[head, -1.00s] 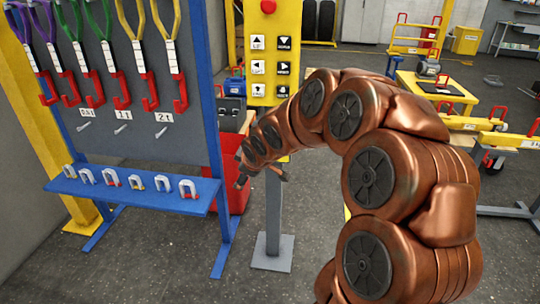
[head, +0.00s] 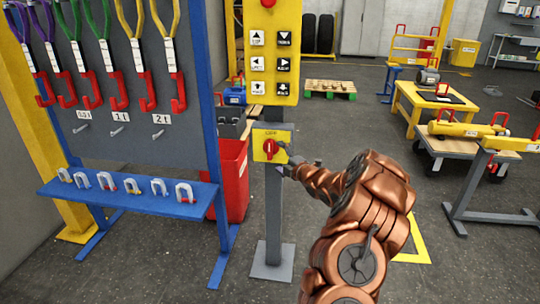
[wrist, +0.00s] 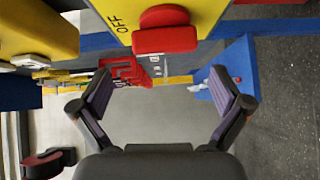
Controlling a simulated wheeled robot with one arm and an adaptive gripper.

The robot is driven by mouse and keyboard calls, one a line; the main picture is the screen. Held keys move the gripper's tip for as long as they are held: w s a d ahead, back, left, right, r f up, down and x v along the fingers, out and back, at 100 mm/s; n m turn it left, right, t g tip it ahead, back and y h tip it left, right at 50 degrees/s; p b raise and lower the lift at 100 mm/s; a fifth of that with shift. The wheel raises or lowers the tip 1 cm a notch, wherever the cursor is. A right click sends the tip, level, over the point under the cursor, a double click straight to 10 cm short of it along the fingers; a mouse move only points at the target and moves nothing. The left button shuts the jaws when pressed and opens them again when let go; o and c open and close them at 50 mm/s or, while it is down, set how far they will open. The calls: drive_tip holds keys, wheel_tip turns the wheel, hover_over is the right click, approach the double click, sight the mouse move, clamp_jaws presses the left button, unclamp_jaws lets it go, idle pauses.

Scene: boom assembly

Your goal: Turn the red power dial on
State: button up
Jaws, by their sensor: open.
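The red power dial (head: 270,148) sits on a small yellow plate (head: 259,155) on the grey post. In the wrist view the dial (wrist: 165,38) is at the top, with its bar lying across the picture. The word OFF shows on the yellow plate (wrist: 200,12) to its left. My gripper (head: 287,164) is just right of and slightly below the dial in the head view. In the wrist view my gripper (wrist: 170,82) has its two fingers spread wide with nothing between them. The dial lies above the gap between the fingertips, and I see no contact.
A yellow button panel (head: 273,50) with several arrow buttons is above the dial on the same post. A blue rack (head: 130,198) with hooks and shackles stands to the left, and a red bin (head: 232,178) behind the post.

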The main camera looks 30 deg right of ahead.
sight(272, 152)
drive_tip(key=shift+n, duration=0.3)
drive_tip(key=shift+w+d+f+p, duration=0.1)
drive_tip(key=shift+w+f+p, duration=0.1)
drive_tip(key=shift+w, duration=1)
drive_tip(key=shift+w+a+f+p, duration=0.1)
drive_tip(key=shift+w+p, duration=0.05)
drive_tip(key=shift+w, duration=1.1)
drive_tip(key=shift+w+d+f+p, duration=0.1)
drive_tip(key=shift+w+p, duration=0.1)
drive_tip(key=shift+w, duration=1)
drive_tip(key=c, duration=0.9)
drive_tip(key=shift+f, duration=0.1)
